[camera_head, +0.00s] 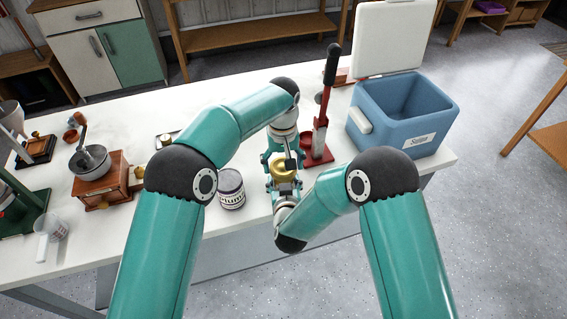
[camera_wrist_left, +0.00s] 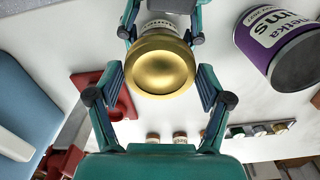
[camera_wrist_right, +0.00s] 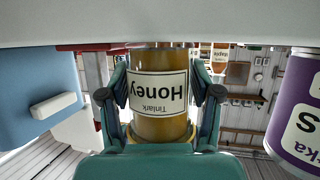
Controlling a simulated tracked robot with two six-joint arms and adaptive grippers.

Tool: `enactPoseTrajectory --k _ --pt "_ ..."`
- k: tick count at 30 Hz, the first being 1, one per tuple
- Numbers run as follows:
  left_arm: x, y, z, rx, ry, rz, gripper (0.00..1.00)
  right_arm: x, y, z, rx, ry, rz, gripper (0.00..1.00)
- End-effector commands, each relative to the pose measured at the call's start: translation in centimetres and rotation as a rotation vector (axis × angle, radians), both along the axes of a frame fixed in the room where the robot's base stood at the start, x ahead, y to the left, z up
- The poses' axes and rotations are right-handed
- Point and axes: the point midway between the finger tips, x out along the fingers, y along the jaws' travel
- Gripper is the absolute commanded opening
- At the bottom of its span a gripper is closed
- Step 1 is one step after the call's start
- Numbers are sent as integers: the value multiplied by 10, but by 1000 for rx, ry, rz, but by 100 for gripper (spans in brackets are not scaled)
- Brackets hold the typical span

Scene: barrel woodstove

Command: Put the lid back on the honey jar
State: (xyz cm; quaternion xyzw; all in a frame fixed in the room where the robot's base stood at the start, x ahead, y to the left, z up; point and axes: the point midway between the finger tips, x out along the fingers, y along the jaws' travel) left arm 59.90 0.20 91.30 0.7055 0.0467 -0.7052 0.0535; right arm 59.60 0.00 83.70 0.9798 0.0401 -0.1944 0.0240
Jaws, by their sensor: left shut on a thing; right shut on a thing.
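The gold lid (camera_wrist_left: 163,66) is between the fingers of my left gripper (camera_wrist_left: 161,82), which is shut on it. The lid also shows in the head view (camera_head: 283,169). The honey jar (camera_wrist_right: 158,100) has amber contents and a white label, upside down in the right wrist view. My right gripper (camera_wrist_right: 160,98) is shut around the jar. In the left wrist view the lid is in line with the jar and hides most of it. A gold edge shows at the jar's end in the right wrist view. I cannot tell whether the lid is seated or just above the rim.
A purple-and-white labelled jar (camera_head: 231,188) stands left of the grippers. A red stand with a black-handled lever (camera_head: 318,140) and an open blue cooler (camera_head: 408,115) stand to the right. A wooden grinder (camera_head: 103,180) is farther left. The white table (camera_head: 215,90) is bare toward the back.

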Motion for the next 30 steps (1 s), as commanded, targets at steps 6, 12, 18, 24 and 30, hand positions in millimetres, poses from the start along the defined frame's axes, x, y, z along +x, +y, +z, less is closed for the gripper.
enactPoseTrajectory --k 6,12,18,24,30 --pt "1 -1 0 -3 -11 -497 37 -1 1 -1 -2 3 3 0" --pt "1 -1 -1 -2 -18 -959 37 -1 1 -1 -2 3 3 0" --pt "1 0 -1 -1 -22 -1287 37 -1 1 -1 -2 3 4 0" --pt "1 0 -1 0 -21 -1278 90 -1 1 -1 -2 3 4 0" --pt "0 0 -1 -1 -19 -1277 100 -1 1 -1 -1 3 3 0"
